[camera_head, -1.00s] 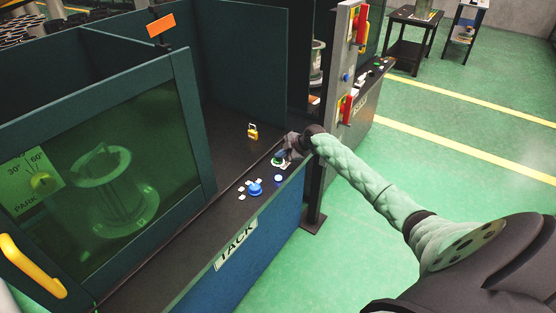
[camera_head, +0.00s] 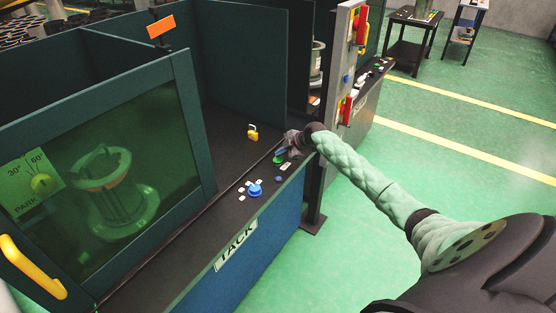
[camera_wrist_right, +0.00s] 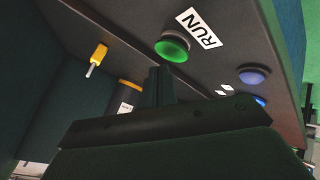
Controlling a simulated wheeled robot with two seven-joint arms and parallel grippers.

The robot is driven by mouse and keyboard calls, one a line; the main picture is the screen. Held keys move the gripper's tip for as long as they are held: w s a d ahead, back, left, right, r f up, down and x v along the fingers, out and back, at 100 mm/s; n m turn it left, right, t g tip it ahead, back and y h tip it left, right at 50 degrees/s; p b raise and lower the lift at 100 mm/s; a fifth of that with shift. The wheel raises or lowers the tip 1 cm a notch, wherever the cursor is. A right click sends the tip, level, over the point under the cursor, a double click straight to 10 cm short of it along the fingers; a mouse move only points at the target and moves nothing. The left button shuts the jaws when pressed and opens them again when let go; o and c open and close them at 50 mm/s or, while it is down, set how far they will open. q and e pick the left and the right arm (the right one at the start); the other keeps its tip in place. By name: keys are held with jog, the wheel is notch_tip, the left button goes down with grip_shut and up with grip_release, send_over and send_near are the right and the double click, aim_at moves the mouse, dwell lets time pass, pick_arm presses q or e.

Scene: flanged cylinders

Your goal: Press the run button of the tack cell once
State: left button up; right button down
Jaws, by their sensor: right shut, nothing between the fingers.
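The run button (camera_wrist_right: 172,46) is a green round button beside a white RUN label (camera_wrist_right: 199,27) in the right wrist view. In the head view the green button (camera_head: 278,160) sits on the ledge of the tack cell (camera_head: 235,247), partly hidden by my gripper. My right gripper (camera_head: 283,151) is shut and empty, right by the button. In the wrist view its fingertips (camera_wrist_right: 159,72) show close to the green cap; I cannot tell whether they touch. My left gripper is out of view.
A blue button (camera_head: 255,189) and a small dark lamp (camera_head: 278,179) sit nearer on the ledge. A post with red switches (camera_head: 348,108) stands to the right. A flanged cylinder (camera_head: 111,190) is behind the cell window.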

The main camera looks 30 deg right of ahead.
aim_at(281, 160)
jog(key=shift+r, duration=0.1)
jog(key=shift+r+p, duration=0.75)
jog(key=shift+r, duration=1.7)
